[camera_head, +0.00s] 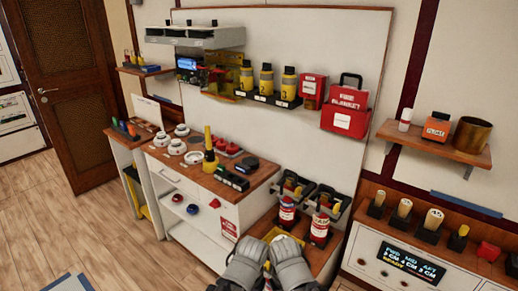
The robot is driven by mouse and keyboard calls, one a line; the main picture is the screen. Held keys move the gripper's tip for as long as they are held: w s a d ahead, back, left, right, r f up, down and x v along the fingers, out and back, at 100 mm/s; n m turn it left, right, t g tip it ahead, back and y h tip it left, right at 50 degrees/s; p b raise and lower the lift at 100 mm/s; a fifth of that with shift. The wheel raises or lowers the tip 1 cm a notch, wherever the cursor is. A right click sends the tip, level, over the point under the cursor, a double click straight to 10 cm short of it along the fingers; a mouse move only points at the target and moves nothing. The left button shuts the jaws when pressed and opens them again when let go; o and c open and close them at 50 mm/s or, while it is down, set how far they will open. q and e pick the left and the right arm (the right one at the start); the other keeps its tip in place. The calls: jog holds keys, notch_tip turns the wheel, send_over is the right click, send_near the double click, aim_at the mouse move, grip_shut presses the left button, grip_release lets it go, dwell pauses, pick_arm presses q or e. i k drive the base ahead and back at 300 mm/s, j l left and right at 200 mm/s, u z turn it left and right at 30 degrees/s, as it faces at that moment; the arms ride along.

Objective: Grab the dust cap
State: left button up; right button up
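I cannot tell for sure which thing is the dust cap. Several white round pieces (177,147) sit on the wooden top of the white cabinet (212,203), with red round pieces (228,150) and a dark disc (247,161) to their right. My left gripper (250,246) and my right gripper (287,245) are grey and side by side at the bottom middle, in front of the low wooden top with two red extinguishers. They are well apart from the round pieces. Their fingertips are too small to read. A yellow bit (267,265) shows between them, partly hidden.
Two red extinguishers (287,213) stand just beyond my grippers. A yellow-and-black tool (210,150) stands on the cabinet top. A shelf with yellow bottles (267,80) and a red fire blanket case (346,108) is above. The wooden floor (55,225) at left is mostly free.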

aim_at(231, 150)
jog(key=i+j+z, duration=0.1)
jog(key=z, duration=0.3)
jog(key=j+z, duration=0.5)
jog(key=z, duration=0.25)
jog(key=j+z, duration=0.25)
jog(key=j, duration=0.6)
jog(key=j+z, duration=0.25)
jog(key=j, duration=0.6)
jog(key=k, duration=0.05)
